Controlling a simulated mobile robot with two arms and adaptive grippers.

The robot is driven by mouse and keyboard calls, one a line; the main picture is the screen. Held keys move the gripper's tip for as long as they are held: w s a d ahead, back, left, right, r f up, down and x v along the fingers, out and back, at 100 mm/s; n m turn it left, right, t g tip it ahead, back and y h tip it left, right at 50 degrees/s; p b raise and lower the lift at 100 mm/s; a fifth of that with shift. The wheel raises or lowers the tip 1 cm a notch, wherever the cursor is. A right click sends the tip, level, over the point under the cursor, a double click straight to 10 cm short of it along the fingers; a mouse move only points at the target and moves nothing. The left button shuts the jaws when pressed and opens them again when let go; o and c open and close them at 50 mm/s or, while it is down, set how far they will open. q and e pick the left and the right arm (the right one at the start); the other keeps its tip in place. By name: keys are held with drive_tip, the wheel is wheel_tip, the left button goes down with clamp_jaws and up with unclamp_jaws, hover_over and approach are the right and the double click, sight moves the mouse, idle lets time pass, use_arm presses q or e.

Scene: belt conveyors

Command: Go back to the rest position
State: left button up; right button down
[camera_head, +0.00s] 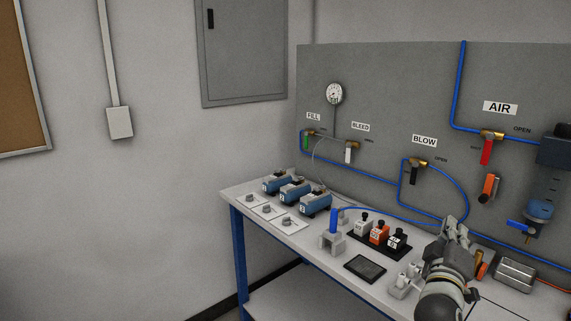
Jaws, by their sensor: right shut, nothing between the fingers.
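My right gripper (455,232) shows at the lower right, above the front right part of the workbench (240,196). Its fingers are shut with nothing between them. It points toward the panel and covers part of the bench behind it. My left gripper is not in view.
A grey panel (400,90) behind the bench carries a gauge (334,94), blue hoses and valves with FILL, BLEED, BLOW and AIR labels. Blue cylinders (315,203), a blue-topped stand (333,222), small blocks (379,233) and a metal box (515,274) stand on the bench. Floor space lies left.

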drive_tip(key=s+a+f+m+g+y, duration=0.1)
drive_tip(key=s+a+f+g+y, duration=0.1)
drive_tip(key=s+f, duration=0.45)
drive_tip(key=s+a+f+m+g+y, duration=0.1)
drive_tip(key=s+a+f+g+y, duration=0.2)
drive_tip(key=f, duration=0.6)
drive_tip(key=s+a+f+m+g+y, duration=0.1)
drive_tip(key=s+f+g, duration=0.1)
drive_tip(key=s+f, duration=0.5)
drive_tip(key=s+a+f+g+y, duration=0.3)
drive_tip(key=s+a+f, duration=0.2)
drive_tip(key=s, duration=0.5)
drive_tip(key=s+a+f+g+y, duration=0.25)
drive_tip(key=s+a+f, duration=0.25)
drive_tip(key=s, duration=0.4)
wheel_tip(320, 180, down, 26)
drive_tip(key=s+g, duration=0.2)
drive_tip(key=s+d+f+g, duration=0.1)
drive_tip(key=s+d+f, duration=0.2)
drive_tip(key=s+f, duration=1.4)
